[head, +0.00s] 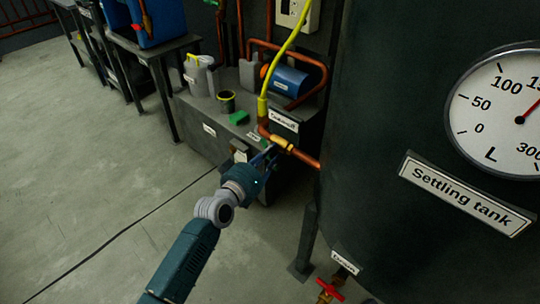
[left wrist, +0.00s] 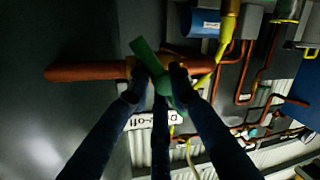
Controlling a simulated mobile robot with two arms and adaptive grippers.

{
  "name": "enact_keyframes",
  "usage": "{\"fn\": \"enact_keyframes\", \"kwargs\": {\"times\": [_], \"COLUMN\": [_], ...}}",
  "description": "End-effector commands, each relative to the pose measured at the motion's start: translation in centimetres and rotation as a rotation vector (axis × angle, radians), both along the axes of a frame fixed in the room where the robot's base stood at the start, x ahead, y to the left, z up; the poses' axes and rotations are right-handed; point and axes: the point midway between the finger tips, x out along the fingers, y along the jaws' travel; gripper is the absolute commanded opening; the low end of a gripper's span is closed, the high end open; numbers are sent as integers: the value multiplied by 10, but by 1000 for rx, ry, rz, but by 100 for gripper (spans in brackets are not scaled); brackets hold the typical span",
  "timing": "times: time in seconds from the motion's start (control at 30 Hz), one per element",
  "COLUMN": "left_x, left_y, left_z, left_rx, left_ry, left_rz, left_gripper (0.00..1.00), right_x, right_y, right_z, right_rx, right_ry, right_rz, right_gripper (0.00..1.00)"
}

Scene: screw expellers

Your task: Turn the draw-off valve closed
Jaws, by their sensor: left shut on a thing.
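The draw-off valve (head: 282,143) is a brass body on a copper pipe (head: 305,158) that runs to the dark settling tank (head: 400,100). Its green lever handle (left wrist: 146,56) shows in the left wrist view, lying at a slant across the pipe (left wrist: 90,72). My left gripper (head: 268,156) reaches to the valve; in the left wrist view its fingers (left wrist: 158,82) are shut on the green handle. In the head view the handle is mostly hidden by the fingers. A white draw-off label (left wrist: 150,120) appears upside down by the valve in the left wrist view. My right gripper is not in view.
A yellow hose (head: 270,80) rises from the pipe. A red-handled drain valve (head: 330,289) sits low beneath the tank. The floor to the left is clear.

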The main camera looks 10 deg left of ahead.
Motion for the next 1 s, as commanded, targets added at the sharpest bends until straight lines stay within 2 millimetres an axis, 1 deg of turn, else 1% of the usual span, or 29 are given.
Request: {"fn": "enact_keyframes", "kwargs": {"times": [0.03, 0.5, 0.73, 1.0], "left_x": [0, -1, -2, -2], "left_y": [-4, -6, -7, -8], "left_z": [4, 1, 0, -1], "left_rx": [34, 347, 435, 477], "left_ry": [-37, -265, -328, -359], "left_rz": [-5, -5, -5, -6], "left_gripper": [0, 0, 0, 0], "right_x": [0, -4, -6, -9], "right_y": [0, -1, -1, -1], "right_z": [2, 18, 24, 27], "right_rx": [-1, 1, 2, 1], "right_ry": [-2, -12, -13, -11], "right_rz": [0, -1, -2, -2], "right_gripper": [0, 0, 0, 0]}}
